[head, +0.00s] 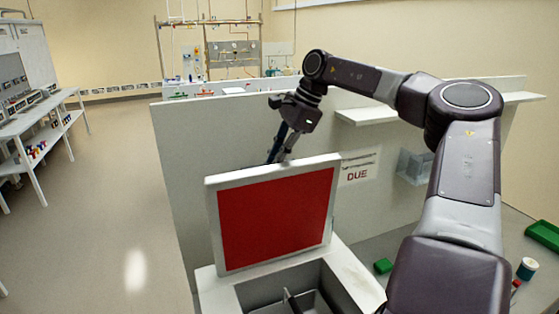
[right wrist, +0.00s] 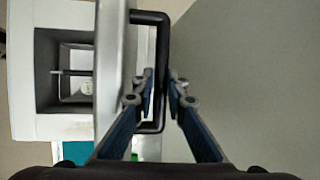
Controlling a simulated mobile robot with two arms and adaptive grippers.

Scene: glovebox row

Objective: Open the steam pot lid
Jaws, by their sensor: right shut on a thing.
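The steam pot lid (head: 277,218), a red panel with a pale frame, stands nearly upright at the back of the white pot body (head: 355,285). The pot's dark grey cavity shows open below it. In the right wrist view the lid (right wrist: 112,60) is seen edge-on, with a dark bar handle (right wrist: 150,18) standing out from it. My right gripper (right wrist: 162,82) is shut on this handle. In the head view my right gripper (head: 280,155) is behind the lid's top edge, and its fingertips are partly hidden. My left gripper is not in view.
Open floor lies left.

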